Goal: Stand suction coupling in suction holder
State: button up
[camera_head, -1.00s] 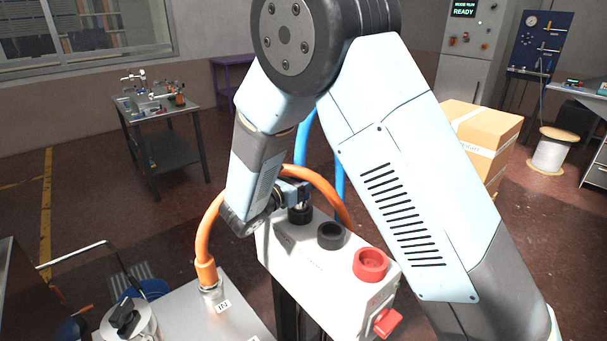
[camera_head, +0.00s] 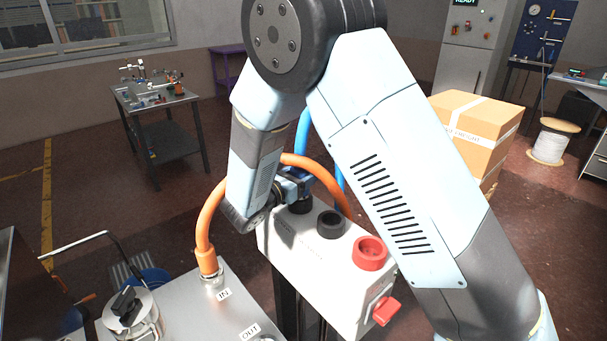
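A pale box-shaped holder (camera_head: 290,243) stands upright on a dark post, with a black socket (camera_head: 301,206) at its far left, a second black socket (camera_head: 331,224) in the middle and a red socket (camera_head: 370,251) at the right. My gripper (camera_head: 296,190) is low over the far left black socket, close to it or touching. My arm hides most of its fingers, so I cannot see whether it holds anything. No suction coupling can be told apart there. A blue hose (camera_head: 339,176) runs down behind my arm, and its lower end is hidden.
An orange hose (camera_head: 206,225) rises from the port marked IN on a metal cabinet top (camera_head: 190,318) and arches behind my gripper. A red lever (camera_head: 386,310) juts from the holder's front. A cardboard box (camera_head: 480,122) stands behind at right.

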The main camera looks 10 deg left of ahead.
jog(key=shift+f, duration=0.35)
dwell(0.7)
jog(key=o, duration=1.5)
jog(key=shift+s, duration=0.1)
